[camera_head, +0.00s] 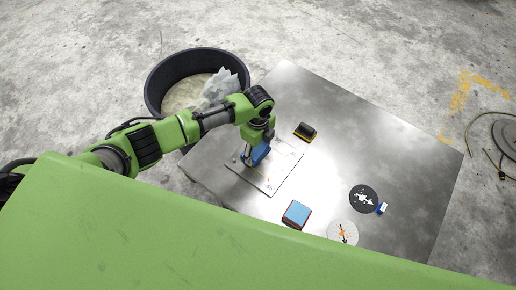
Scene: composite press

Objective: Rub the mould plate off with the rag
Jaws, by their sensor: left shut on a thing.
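The mould plate (283,163) is a light, flat square on the metal table, with a few orange-brown marks on it. My left gripper (257,145) points down over the plate's left part. It is shut on the blue rag (261,153), which appears to be at the plate's surface; I cannot tell how firmly it touches. The wrist hides the plate's upper left part. My right gripper is not in view.
A black tub (155,82) with pale crumpled material stands on the floor behind my arm. On the metal table (413,150) are a black and yellow block (305,132), a blue and red block (296,214), a dark disc (362,192) and a white disc (342,232).

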